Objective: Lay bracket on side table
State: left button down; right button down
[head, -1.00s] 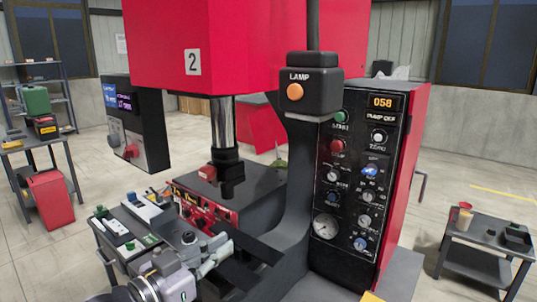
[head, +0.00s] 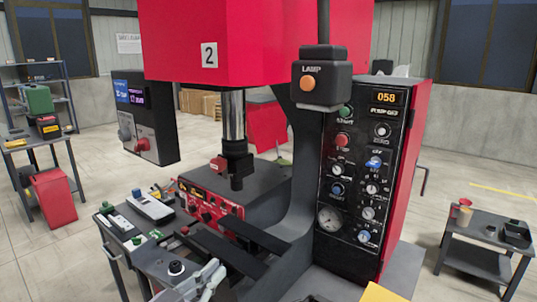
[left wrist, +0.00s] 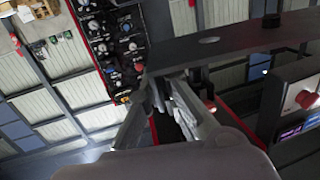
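My left gripper (head: 212,272) is low in the head view, beside two dark flat bars (head: 258,234) at the front of the press. In the left wrist view its pale grey fingers (left wrist: 162,92) reach up to a dark flat plate (left wrist: 245,42) with a round hole. I cannot tell whether this plate is the bracket, or whether the fingers touch or grip it. No other part is clearly a bracket. A small dark table (head: 472,240) stands at the right, with a reddish cup and a dark bin on it. My right gripper is not in view.
The red press (head: 225,40) fills the middle, with its black control panel (head: 365,170) and hanging lamp box (head: 322,82). A bench (head: 122,262) with small devices stands at the left. A red bin (head: 52,198) is farther left. Open floor lies before the right table.

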pick_arm(q)
jog(key=s+a+f+n+t+y, duration=0.2)
jog(key=s+a+f+n+y, duration=0.3)
jog(key=a+f+y, duration=0.35)
jog(key=s+f, duration=0.3)
jog(key=s, duration=0.5)
jog(key=shift+s+d+f+h+b, duration=0.15)
jog(key=shift+s+f+h+b, duration=0.1)
jog(key=shift+f+h+b, duration=0.15)
jog(key=shift+f, duration=0.3)
jog(key=shift+d, duration=0.15)
